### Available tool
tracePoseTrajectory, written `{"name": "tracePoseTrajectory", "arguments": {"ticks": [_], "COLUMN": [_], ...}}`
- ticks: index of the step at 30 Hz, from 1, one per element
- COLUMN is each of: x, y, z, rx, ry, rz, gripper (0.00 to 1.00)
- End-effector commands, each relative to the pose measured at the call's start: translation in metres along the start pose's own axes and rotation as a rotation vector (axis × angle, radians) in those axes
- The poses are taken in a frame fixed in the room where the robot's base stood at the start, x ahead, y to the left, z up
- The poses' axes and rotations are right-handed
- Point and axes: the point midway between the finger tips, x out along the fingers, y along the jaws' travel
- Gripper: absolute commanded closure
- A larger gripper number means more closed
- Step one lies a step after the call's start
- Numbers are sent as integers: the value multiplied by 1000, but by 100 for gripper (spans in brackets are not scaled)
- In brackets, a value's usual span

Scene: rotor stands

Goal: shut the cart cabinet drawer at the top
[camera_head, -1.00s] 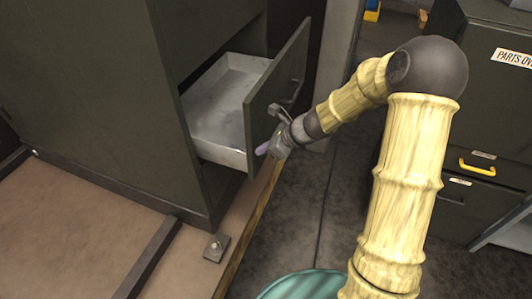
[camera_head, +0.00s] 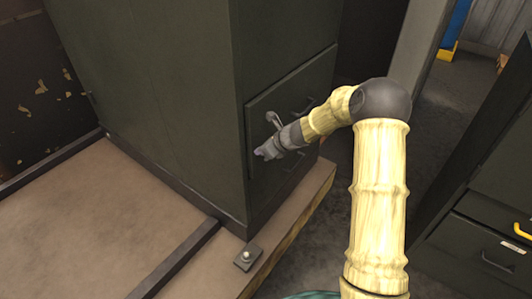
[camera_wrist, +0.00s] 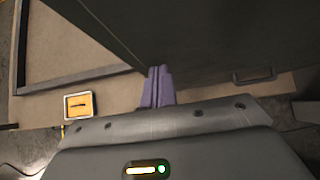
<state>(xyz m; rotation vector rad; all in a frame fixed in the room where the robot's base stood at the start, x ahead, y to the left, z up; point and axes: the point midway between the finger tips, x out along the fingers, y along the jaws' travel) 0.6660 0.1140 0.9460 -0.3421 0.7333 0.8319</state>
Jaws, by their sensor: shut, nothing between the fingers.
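The dark green cabinet (camera_head: 190,110) stands on the brown deck of the cart (camera_head: 110,215). Its top drawer (camera_head: 285,88) shows only its front panel, which looks flush or nearly flush with the cabinet face; no tray interior shows. The drawer's handle (camera_head: 303,106) is partly beside my wrist. My gripper (camera_head: 262,155) is shut and empty, in front of the drawer panel near its lower left part. In the wrist view its purple fingertips (camera_wrist: 157,86) are together against or very close to a dark green panel (camera_wrist: 220,35); contact is unclear.
A metal plate with a bolt (camera_head: 248,256) sits at the deck's edge. Another dark cabinet (camera_head: 485,235) with drawers stands at the right. A grey post (camera_head: 422,50) rises behind my arm. Floor shows between the cart and the right cabinet.

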Motion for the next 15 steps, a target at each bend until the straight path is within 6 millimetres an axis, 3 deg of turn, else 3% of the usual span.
{"name": "tracePoseTrajectory", "arguments": {"ticks": [6,15], "x": [6,11], "y": [-10,-8], "z": [7,12], "rx": [18,16], "ry": [1,-2], "rz": [-18,-20], "gripper": [100,100]}}
